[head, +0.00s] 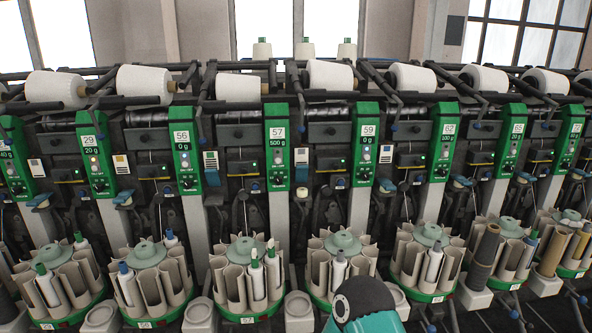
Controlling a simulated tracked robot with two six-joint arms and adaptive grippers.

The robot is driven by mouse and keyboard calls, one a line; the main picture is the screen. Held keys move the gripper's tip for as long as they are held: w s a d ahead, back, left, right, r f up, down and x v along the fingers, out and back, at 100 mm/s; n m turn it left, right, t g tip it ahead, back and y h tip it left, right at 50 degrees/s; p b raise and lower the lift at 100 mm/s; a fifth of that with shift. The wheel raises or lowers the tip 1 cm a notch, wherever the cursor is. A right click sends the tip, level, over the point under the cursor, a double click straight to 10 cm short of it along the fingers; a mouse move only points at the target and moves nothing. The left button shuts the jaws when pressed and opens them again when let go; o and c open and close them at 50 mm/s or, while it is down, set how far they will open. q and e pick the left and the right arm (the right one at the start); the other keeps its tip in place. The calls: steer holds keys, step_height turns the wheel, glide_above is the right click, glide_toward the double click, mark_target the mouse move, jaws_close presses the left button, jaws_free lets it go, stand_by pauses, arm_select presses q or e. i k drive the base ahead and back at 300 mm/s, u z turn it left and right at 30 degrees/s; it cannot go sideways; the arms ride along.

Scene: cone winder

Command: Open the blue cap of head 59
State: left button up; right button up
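The green panel marked 59 (366,145) stands right of the middle in the head view, with 0 g on its display. A small blue cap (387,185) sits low beside this panel, just to its right. It is small in the picture, and I cannot tell whether it is open or shut. Neither of my grippers is in view. Only a teal and black part of my own arm shows at the bottom edge, well below the panel.
Similar green panels, including 57 (277,146) and 56 (185,150), flank panel 59. White yarn cones (330,75) lie along the top. Round bobbin magazines (341,262) project in front below the panels. Dark rods and brackets crowd the gaps.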

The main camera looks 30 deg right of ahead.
mark_target(302, 171)
steer(key=z, duration=0.2)
steer(key=i, duration=0.6)
steer(key=z, duration=0.7)
